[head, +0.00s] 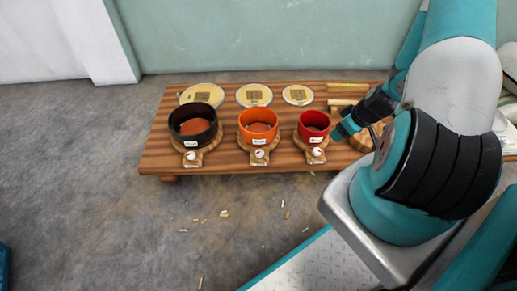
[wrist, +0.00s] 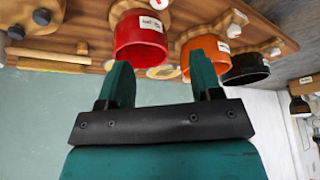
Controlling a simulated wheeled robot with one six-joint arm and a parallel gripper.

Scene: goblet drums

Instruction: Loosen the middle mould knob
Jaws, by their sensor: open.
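Three round moulds stand in a row on a low wooden table (head: 226,166) in the head view. The black mould (head: 188,136) is at left, the orange mould (head: 257,137) in the middle and the red mould (head: 311,132) at right. Each holds brown material. A small white and red knob sits on the wooden stand in front of each; the middle mould knob (head: 259,154) is below the orange mould. My gripper (head: 343,131) is just right of the red mould, apart from the middle knob. In the wrist view my gripper (wrist: 162,85) is open, with nothing seen between its teal fingers.
Several pale discs (head: 254,96) lie behind the moulds. Wooden tools (head: 346,88) lie at the table's back right. Small scraps (head: 224,213) are scattered on the floor in front.

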